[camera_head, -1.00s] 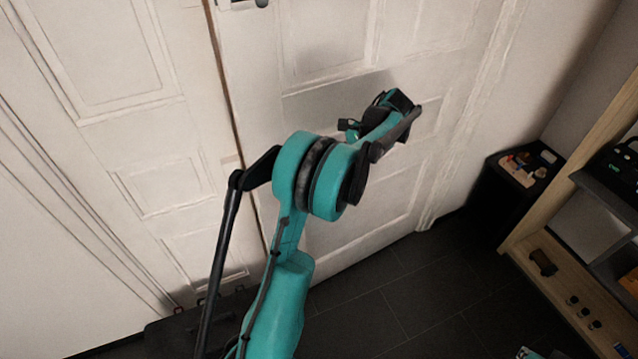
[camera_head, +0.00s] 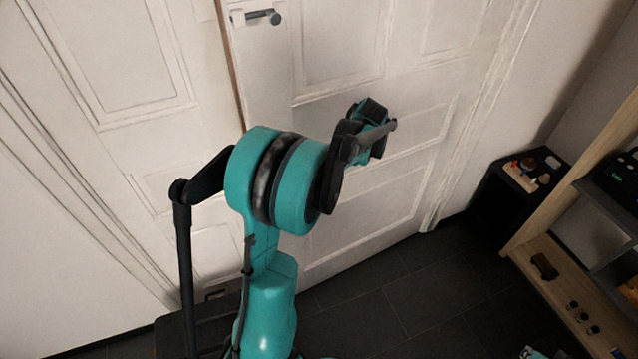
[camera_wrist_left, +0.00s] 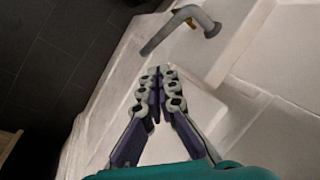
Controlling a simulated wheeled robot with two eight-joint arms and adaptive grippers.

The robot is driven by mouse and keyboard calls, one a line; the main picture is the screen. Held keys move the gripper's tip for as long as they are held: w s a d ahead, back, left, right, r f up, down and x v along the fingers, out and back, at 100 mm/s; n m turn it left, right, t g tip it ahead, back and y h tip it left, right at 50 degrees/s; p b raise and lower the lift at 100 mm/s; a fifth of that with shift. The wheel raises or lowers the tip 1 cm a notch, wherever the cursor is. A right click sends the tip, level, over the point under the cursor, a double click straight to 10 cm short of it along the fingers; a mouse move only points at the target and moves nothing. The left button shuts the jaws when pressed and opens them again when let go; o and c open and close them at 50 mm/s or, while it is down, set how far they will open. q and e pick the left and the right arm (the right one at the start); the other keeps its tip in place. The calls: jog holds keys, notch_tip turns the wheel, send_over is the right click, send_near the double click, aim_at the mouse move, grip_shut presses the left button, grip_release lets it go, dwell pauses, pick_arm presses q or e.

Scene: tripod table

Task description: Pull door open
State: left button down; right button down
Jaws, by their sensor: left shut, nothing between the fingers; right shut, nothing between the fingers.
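The white panelled door (camera_head: 345,45) fills the middle of the head view and stands upright in its frame, looking closed. Its grey lever handle (camera_head: 262,17) is near the top left edge of the door. In the left wrist view the handle (camera_wrist_left: 180,28) is a bent grey bar just beyond my left gripper (camera_wrist_left: 160,76). The left fingers are shut and empty, apart from the handle in the picture. My teal arm hides part of the door.
A wooden shelf unit (camera_head: 560,225) stands at the right with small items on it. A black stand (camera_head: 500,200) with small objects is in the corner beside the door. The dark tiled floor (camera_head: 420,285) is clear in front of the door.

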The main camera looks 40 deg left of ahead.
pick_arm(q)
jog(key=s+a+f+n+t+b, duration=0.1)
jog(key=a+f+n+t, duration=0.2)
jog(key=f+n, duration=0.5)
jog(key=shift+s+a+f, duration=0.2)
jog(key=shift+f, duration=0.15)
dwell(0.4)
jog(key=s+d+n+b, duration=0.1)
jog(key=d+n, duration=0.2)
jog(key=d, duration=3.5)
jog(key=shift+d+g, duration=0.15)
jog(key=shift+g, duration=0.25)
